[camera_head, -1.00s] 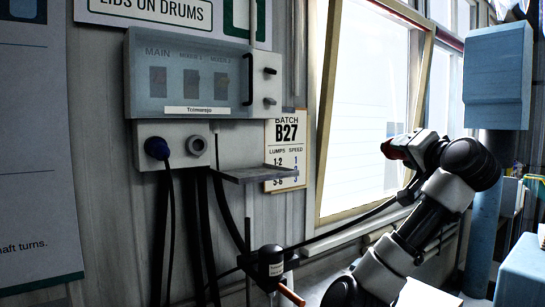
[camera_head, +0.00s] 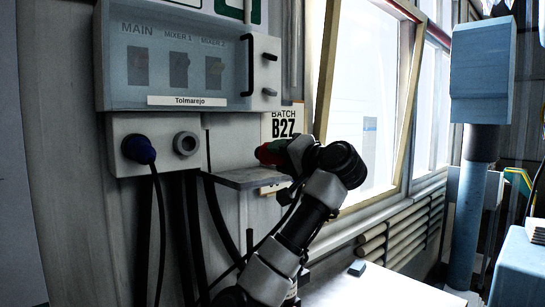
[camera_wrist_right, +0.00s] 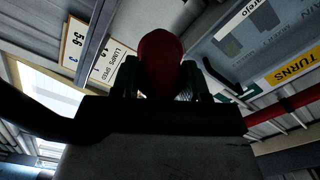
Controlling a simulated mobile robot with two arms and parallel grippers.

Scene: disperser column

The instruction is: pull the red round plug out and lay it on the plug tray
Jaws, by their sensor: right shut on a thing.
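The red round plug (camera_head: 267,153) is in the jaws of my right gripper (camera_head: 280,151), just above the right part of the plug tray (camera_head: 240,180), a small grey shelf on the wall. I cannot tell whether the plug touches the tray. In the right wrist view the red plug (camera_wrist_right: 161,62) sits between both fingers of the right gripper (camera_wrist_right: 160,82). The round grey socket (camera_head: 186,143) on the wall box is empty. My left gripper is not in view.
A blue plug (camera_head: 139,149) with a hanging cable sits left of the empty socket. A panel box (camera_head: 190,65) with a black handle is above. A batch sign (camera_head: 284,121) is behind the gripper. The window (camera_head: 365,110) is to the right.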

